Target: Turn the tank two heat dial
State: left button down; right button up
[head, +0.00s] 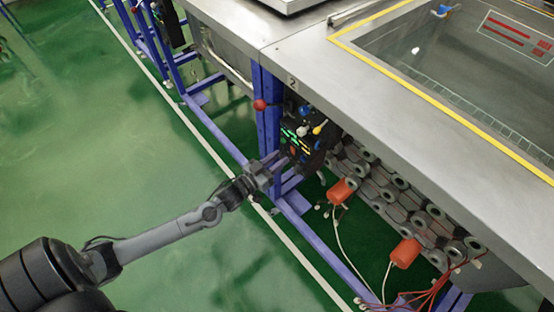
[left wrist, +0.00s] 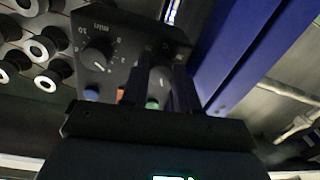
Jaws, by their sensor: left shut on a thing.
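The black control box (head: 303,138) with lit green and yellow displays hangs below the tank marked "2" in the head view. It also shows in the left wrist view (left wrist: 120,30), upside down, with a black dial (left wrist: 97,56) ringed by white numbers. My left gripper (head: 281,160) reaches the box's face from the left. In the left wrist view my left gripper (left wrist: 164,88) is shut on a second dial (left wrist: 160,78), mostly hidden between the fingers. I cannot read that dial's marks. My right gripper is not in view.
Blue, red and green buttons sit beside the fingers, the blue button (left wrist: 91,93) clearest. A blue frame post (head: 267,110) with a red knob (head: 259,105) stands next to the box. Orange parts with cables (head: 341,191) hang at the right. Green floor (head: 100,130) is open at the left.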

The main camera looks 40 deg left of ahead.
pick_arm(q)
jog(key=shift+r+m+p, duration=0.3)
jog(key=shift+m+p, duration=0.5)
jog(key=shift+p, duration=0.2)
jog(key=m+p, duration=0.2)
jog(key=shift+m, duration=0.3)
jog(key=m+p, duration=0.2)
jog(key=m, duration=0.1)
jog(key=shift+w+p, duration=0.1)
jog(key=shift+p, duration=0.2)
jog(key=shift+f+m+p, duration=0.15)
jog(key=shift+m+p, duration=0.55)
jog(key=shift+m, duration=1)
jog(key=c, duration=1.1)
grip_release()
jog(key=shift+f, duration=0.1)
